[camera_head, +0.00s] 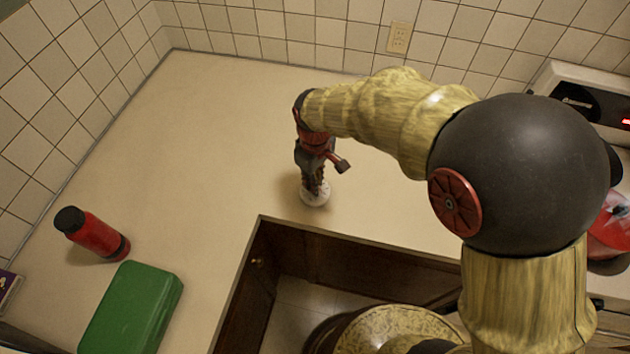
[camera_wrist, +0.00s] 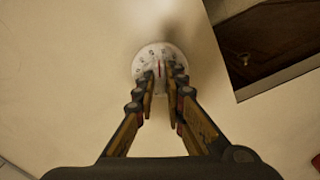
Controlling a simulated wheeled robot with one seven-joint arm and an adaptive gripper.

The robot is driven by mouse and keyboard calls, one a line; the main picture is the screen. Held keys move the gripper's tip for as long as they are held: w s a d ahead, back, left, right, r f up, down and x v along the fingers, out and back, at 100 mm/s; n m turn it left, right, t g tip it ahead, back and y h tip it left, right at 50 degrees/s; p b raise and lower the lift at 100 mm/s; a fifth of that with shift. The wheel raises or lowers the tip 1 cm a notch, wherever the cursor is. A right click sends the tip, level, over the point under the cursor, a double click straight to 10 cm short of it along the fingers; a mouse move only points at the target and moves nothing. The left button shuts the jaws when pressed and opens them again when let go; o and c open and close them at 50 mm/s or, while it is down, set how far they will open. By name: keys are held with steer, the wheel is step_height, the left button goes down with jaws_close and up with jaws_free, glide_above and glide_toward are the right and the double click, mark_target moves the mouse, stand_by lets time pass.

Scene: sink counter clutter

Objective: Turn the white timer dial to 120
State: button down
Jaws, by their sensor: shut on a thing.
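The white timer dial (camera_head: 315,196) lies on the counter near the inner corner of the counter edge. It is round with dark markings and a red pointer line, seen in the wrist view (camera_wrist: 146,58). The markings are too small to read surely. My gripper (camera_head: 316,186) points down over the dial, and in the wrist view (camera_wrist: 159,88) its two fingers reach onto the dial's face from either side of the middle. It is shut on the dial's middle part. The fingers hide part of the dial's face and lower rim.
A red bottle (camera_head: 92,235) with a black cap lies at the left, and a green box (camera_head: 133,308) is in front of it. The counter (camera_head: 200,130) is bare around the dial. An outlet (camera_head: 399,38) is on the tiled wall.

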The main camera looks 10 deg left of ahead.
steer(key=shift+r+m+p, duration=0.1)
steer(key=shift+m+p, duration=0.5)
steer(key=shift+m, duration=0.5)
steer(key=c, duration=1.8)
jaws_free()
steer(key=shift+c, duration=0.2)
step_height(320, 180, up, 12)
